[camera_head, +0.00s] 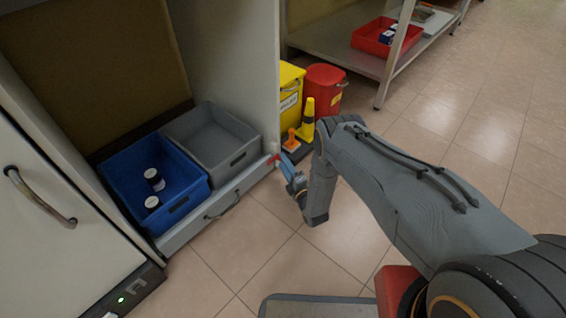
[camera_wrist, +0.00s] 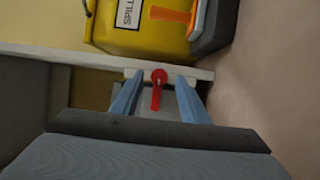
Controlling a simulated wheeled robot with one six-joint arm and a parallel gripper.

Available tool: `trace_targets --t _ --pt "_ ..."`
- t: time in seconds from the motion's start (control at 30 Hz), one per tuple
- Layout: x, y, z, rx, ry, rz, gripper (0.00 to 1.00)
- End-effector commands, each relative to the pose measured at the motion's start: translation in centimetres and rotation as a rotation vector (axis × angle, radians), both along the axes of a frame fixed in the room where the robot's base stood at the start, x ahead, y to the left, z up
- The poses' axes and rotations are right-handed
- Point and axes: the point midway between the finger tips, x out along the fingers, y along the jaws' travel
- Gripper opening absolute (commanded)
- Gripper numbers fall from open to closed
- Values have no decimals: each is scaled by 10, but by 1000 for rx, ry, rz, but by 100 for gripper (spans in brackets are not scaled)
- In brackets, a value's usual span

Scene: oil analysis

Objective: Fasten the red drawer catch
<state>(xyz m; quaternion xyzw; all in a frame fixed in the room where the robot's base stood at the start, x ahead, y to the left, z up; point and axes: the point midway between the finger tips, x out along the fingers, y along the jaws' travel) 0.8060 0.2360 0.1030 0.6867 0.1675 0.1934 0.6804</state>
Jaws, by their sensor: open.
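The red drawer catch (camera_head: 273,160) sits at the right end of the low drawer front (camera_head: 240,190), beside the cabinet's side panel. In the wrist view the catch (camera_wrist: 157,78) has a round red head and a short red lever hanging toward the bottom of the picture. My gripper (camera_head: 283,162) is at the catch, with its blue fingers open. In the wrist view my gripper (camera_wrist: 160,84) has one finger on each side of the lever, with gaps showing. I cannot tell whether the catch is fastened.
A blue bin (camera_head: 118,181) with two white-capped bottles and a grey bin (camera_head: 240,130) stand above the drawer front. A yellow bin (camera_head: 290,88), red bin (camera_head: 325,88) and yellow cone (camera_head: 308,115) stand close behind my gripper. The tiled floor (camera_head: 255,235) in front is clear.

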Motion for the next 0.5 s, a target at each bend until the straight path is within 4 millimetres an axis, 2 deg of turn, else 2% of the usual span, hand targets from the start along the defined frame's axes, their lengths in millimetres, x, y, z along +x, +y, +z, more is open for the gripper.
trace_targets --t 0.3,0.5 --pt "-45 -25 -1 -1 3 -1 41" --pt "-57 -32 -2 0 1 0 41"
